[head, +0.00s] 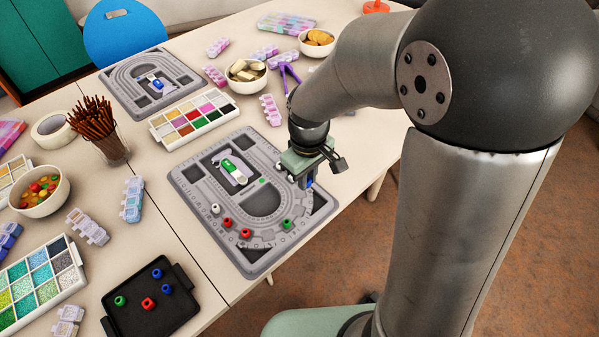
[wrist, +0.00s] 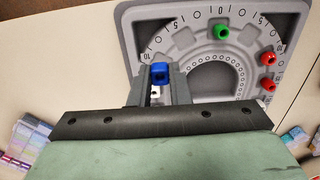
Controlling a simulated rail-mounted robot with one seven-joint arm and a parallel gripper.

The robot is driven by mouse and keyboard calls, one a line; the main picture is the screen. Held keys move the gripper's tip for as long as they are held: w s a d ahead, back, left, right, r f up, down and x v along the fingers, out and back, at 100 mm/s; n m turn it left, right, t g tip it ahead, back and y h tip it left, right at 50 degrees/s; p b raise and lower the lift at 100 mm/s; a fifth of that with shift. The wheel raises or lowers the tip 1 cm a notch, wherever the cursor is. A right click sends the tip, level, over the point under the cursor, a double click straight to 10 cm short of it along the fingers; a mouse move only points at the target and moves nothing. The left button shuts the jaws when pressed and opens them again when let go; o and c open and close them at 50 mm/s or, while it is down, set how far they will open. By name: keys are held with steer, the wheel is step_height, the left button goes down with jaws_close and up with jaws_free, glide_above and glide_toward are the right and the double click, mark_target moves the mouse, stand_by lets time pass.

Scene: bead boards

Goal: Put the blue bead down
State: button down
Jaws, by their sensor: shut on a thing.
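My gripper (wrist: 159,82) is shut on a blue bead (wrist: 159,72), held between the fingertips over the near bead board (wrist: 133,30). In the head view my gripper (head: 307,183) is above the right side of that board (head: 188,190), and a little of the blue bead (head: 309,182) shows. Whether the bead touches the board cannot be told. On the board's curved channel are a green bead (head: 287,223), red beads (head: 246,233) and a white bead (head: 215,208). They also show in the wrist view as a green bead (wrist: 221,32) and red beads (wrist: 268,58).
A black tray (head: 118,318) holds a green, a red and several blue beads at the front left. A second bead board (head: 112,84), a palette of colours (head: 158,131) and bowls stand farther back. The table edge runs close to the board's right side.

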mark_target(301, 195)
steer(key=w+f, duration=0.1)
steer(key=a+f, duration=0.1)
steer(key=shift+w+a+f, duration=0.2)
steer(key=shift+w+f, duration=0.15)
steer(key=shift+f, duration=1.6)
steer(key=shift+s+f+b, duration=0.1)
steer(key=shift+f+b, duration=0.5)
steer(key=shift+b, duration=0.1)
steer(key=c, duration=1.4)
jaws_free()
steer(key=shift+f, duration=0.1)
steer(key=shift+c, duration=0.2)
steer(key=shift+o, duration=0.4)
step_height(301, 195, up, 13)
steer(key=p, duration=0.2)
steer(key=shift+r, duration=0.2)
steer(key=s+d+m, duration=0.7)
steer(key=s+d, duration=0.4)
steer(key=s, duration=0.4)
steer(key=shift+s+d+r+m, duration=0.2)
steer(key=shift+d+r+m, duration=0.05)
steer(key=shift+r+m, duration=0.05)
